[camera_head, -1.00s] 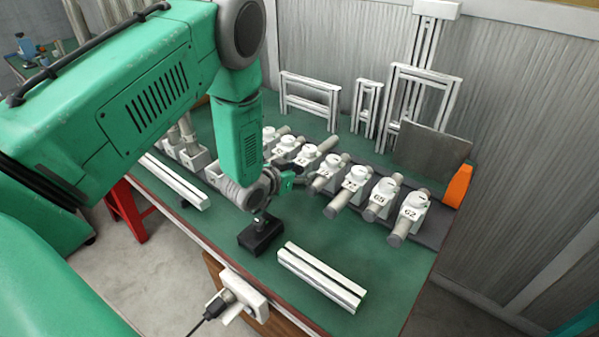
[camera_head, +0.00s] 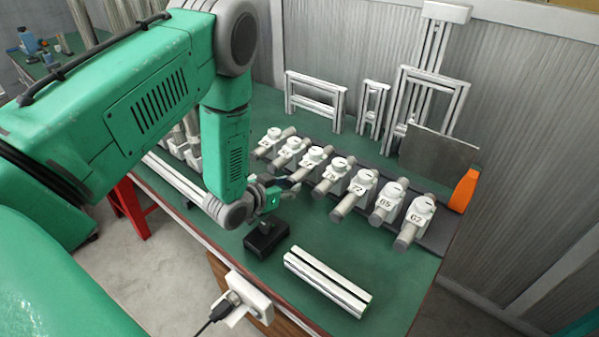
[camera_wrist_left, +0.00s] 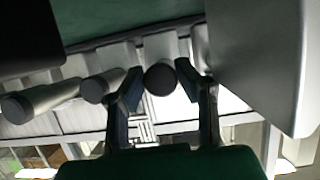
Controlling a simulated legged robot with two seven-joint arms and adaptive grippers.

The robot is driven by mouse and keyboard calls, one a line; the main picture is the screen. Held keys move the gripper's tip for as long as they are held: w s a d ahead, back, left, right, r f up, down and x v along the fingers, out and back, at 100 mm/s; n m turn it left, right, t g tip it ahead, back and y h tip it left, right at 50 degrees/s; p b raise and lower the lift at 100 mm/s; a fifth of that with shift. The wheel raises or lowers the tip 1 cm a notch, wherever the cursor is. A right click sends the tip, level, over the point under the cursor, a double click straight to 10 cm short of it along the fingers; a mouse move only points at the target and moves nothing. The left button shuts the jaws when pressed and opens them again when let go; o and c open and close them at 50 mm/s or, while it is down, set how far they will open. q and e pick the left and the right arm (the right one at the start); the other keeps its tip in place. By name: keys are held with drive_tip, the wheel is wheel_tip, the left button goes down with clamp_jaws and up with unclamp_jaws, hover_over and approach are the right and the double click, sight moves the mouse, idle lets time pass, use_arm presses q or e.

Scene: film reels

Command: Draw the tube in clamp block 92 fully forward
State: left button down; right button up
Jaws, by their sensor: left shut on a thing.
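A row of white numbered clamp blocks holds grey tubes along the table. The blocks labelled 62 (camera_head: 420,209) and 65 (camera_head: 388,201) are readable at the right end; I cannot make out a 92. My left gripper (camera_head: 290,187) is at the front end of the tube in the third block from the left of the visible row (camera_head: 314,156). In the left wrist view its two fingers (camera_wrist_left: 160,92) flank a dark-ended tube (camera_wrist_left: 160,78), and the gripper is shut on it. That block's number is too small to read surely. My right gripper is not in view.
A black box (camera_head: 266,238) stands on the green table just in front of my left gripper. A white slotted rail (camera_head: 326,281) lies at the front right. Neighbouring tubes (camera_wrist_left: 103,87) are close beside the fingers. White frames (camera_head: 316,96) stand behind the row.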

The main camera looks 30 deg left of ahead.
use_arm(q)
drive_tip(key=shift+s+a+r, duration=0.1)
drive_tip(key=shift+s+a, duration=0.05)
drive_tip(key=shift+s, duration=0.35)
drive_tip(key=shift+s+a, duration=0.15)
drive_tip(key=shift+s, duration=0.35)
drive_tip(key=shift+d, duration=0.2)
drive_tip(key=c, duration=1.3)
unclamp_jaws()
drive_tip(key=shift+o, duration=0.4)
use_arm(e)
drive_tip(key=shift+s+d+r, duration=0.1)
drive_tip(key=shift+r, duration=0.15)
use_arm(q)
drive_tip(key=shift+s, duration=0.1)
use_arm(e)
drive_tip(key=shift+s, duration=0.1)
